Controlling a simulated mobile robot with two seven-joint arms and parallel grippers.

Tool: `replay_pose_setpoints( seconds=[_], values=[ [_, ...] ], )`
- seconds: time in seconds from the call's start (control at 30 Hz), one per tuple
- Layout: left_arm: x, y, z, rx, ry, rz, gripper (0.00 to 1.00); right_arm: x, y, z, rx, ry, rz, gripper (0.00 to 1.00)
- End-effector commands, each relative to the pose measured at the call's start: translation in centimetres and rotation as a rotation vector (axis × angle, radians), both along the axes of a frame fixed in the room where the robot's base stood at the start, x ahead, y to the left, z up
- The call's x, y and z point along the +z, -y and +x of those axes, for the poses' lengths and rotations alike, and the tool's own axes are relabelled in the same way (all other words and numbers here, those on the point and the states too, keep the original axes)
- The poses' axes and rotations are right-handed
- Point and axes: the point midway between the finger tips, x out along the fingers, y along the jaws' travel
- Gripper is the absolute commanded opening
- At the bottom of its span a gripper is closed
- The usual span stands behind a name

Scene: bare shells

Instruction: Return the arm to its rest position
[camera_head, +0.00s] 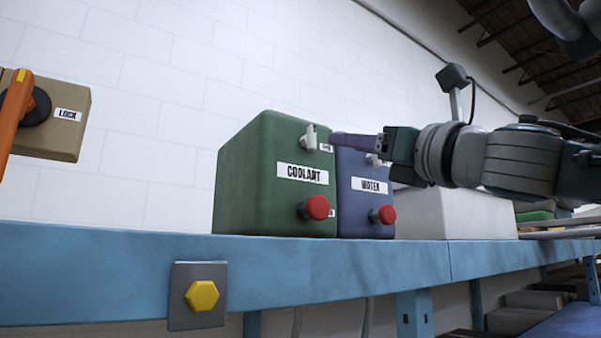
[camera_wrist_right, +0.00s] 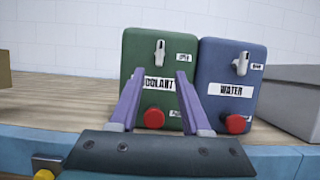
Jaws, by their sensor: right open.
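My right gripper (camera_head: 335,139) reaches in from the right in the head view. Its purple fingers are spread and hold nothing; in the right wrist view the gripper (camera_wrist_right: 160,76) points at the green COOLANT box (camera_head: 255,175). The fingertips show just right of the box's pale switch (camera_head: 310,137) in the head view. In the right wrist view they lie below that switch (camera_wrist_right: 159,53), on either side of the COOLANT label. I cannot tell the exact gap to the box. My left gripper is not in view.
A blue WATER box (camera_wrist_right: 231,75) stands right of the green one. Both have red buttons. A pale grey box (camera_head: 455,215) is farther right. A tan LOCK box (camera_head: 65,135) with an orange handle is at left. A yellow button (camera_head: 202,296) sits on the blue bench edge (camera_head: 100,275).

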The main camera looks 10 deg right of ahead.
Motion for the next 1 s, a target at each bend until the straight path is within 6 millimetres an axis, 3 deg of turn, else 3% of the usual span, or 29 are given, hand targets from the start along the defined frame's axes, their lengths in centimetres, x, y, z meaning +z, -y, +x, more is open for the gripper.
replay_pose_setpoints(
  seconds=[0.4,0.53,0.67,0.77,0.87,1.0],
  values=[
    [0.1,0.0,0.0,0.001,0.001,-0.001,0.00,-0.1,-0.1,0.0,0.002,-0.004,0.006,0.47],
    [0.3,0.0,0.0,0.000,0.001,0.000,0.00,-2.3,-1.2,0.1,0.039,-0.083,0.118,0.47],
    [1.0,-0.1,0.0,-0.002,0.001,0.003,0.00,-7.8,-3.2,-0.2,0.098,-0.291,0.432,0.47],
    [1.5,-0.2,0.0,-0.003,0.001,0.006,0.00,-13.4,-4.2,-1.3,0.106,-0.499,0.769,0.47],
    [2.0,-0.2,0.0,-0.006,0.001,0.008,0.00,-19.2,-4.4,-3.3,0.059,-0.695,1.120,0.47],
    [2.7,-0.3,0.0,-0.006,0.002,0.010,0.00,-27.4,-3.7,-8.0,-0.113,-0.919,1.624,0.47]
  ],
)
